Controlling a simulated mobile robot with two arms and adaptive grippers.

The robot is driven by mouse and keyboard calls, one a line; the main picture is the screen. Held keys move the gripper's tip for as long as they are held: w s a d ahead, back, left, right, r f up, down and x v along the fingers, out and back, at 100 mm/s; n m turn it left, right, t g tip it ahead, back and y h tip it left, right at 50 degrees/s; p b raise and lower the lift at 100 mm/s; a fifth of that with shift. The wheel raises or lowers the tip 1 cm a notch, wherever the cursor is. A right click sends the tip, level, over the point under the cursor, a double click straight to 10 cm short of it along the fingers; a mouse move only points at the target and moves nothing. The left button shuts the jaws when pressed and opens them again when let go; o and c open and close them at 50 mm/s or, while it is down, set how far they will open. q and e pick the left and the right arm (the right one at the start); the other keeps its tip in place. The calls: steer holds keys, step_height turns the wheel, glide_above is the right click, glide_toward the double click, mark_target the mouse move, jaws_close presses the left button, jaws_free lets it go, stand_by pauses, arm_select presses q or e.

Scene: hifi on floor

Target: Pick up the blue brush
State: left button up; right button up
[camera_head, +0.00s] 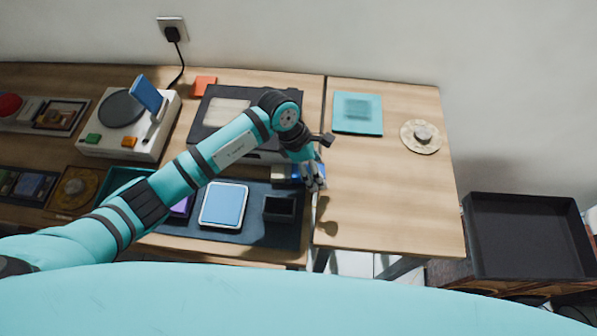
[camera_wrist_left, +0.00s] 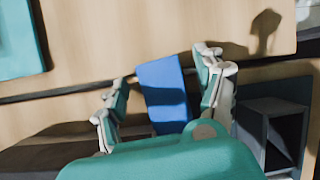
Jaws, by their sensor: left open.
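A blue block-like object (camera_wrist_left: 163,88), which looks like the blue brush, lies between the two fingers of my left gripper (camera_wrist_left: 165,88) in the left wrist view. The fingers stand apart on either side of it; whether either touches it I cannot tell. Its near end is hidden by the gripper's body. In the head view my left gripper (camera_head: 316,180) is low at the right edge of the left table, beside the dark mat. The blue object (camera_head: 297,172) is mostly hidden by the gripper there. My right gripper is not in view.
A small black open box (camera_head: 279,208) stands close by the gripper. A tablet-like blue pad (camera_head: 224,205) and a white turntable (camera_head: 131,125) are further left. The right table (camera_head: 385,205) holds a teal square (camera_head: 342,125) and a round disc (camera_head: 407,138); its front is clear.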

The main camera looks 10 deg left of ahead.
arm_select(q)
steer(key=shift+f, duration=0.1)
stand_by(0.3)
steer(key=c, duration=1.3)
steer(key=shift+o, duration=0.2)
steer(key=shift+r+p, duration=0.45)
steer(key=shift+p, duration=0.1)
steer(key=shift+s+d+b, duration=0.1)
steer(key=shift+b, duration=0.8)
step_height(320, 180, up, 6)
steer(key=shift+b, duration=1.1)
steer(key=s+d+b, duration=0.6)
steer(key=s+d, duration=0.8)
steer(key=shift+r, duration=0.3)
